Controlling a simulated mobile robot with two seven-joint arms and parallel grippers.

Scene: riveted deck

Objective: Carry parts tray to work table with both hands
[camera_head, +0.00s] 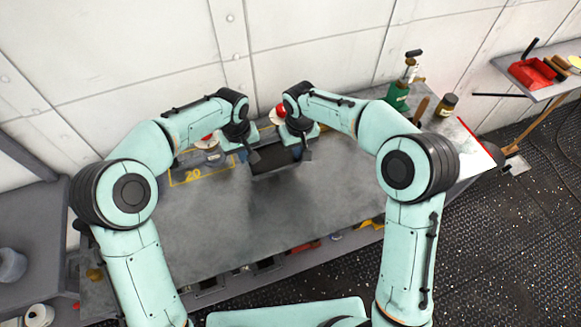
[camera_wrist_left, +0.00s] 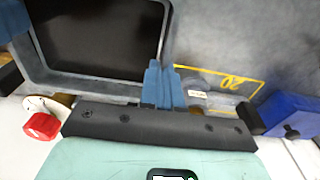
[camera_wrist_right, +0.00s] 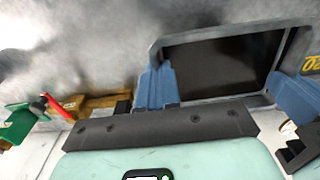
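The parts tray (camera_head: 272,176) is a shallow grey tray with a dark inside, at the back middle of the grey work table (camera_head: 300,215). It shows large in the left wrist view (camera_wrist_left: 100,78) and the right wrist view (camera_wrist_right: 215,93); its visible inside looks empty. My left gripper (camera_head: 252,156) is at its left side, with blue fingers (camera_wrist_left: 163,82) closed together at the tray's rim. My right gripper (camera_head: 303,152) is at its right side, with blue fingers (camera_wrist_right: 155,82) closed at the rim. I cannot tell whether the tray touches the table.
A yellow outline marked 20 (camera_head: 193,177) lies on the table left of the tray. A shelf with a red bin (camera_head: 530,73) is further right. The table's front middle is clear.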

